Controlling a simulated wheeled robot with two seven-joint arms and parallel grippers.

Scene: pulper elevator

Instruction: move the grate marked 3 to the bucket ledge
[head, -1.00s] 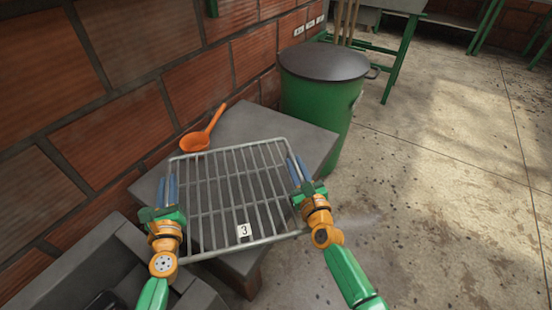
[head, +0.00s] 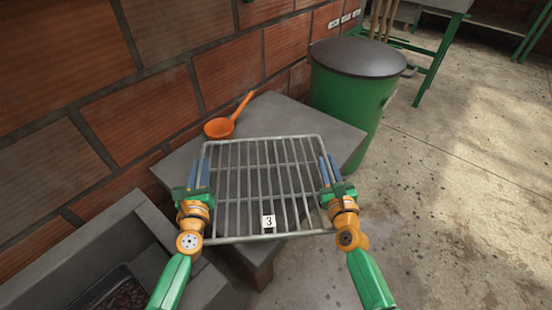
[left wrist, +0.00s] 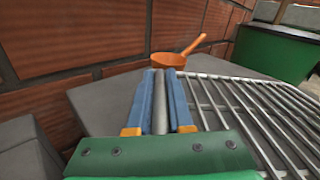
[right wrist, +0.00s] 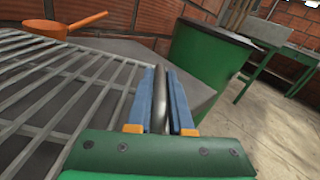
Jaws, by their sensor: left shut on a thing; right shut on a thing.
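The wire grate (head: 268,190) has a white tag marked 3 (head: 268,221) on its near side. My left gripper (head: 199,175) is shut on its left side bar, and my right gripper (head: 328,172) is shut on its right side bar. Both wrist views show a bar between the blue fingers, on the left (left wrist: 160,100) and on the right (right wrist: 159,100). The grate is roughly level over the grey ledge (head: 285,112), its near edge past the ledge's front. I cannot tell whether it touches the ledge.
A green bucket with a dark lid (head: 345,100) stands right of the ledge. A grey basin (head: 150,245) with dark contents is at lower left. Open floor (head: 450,200) lies right.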

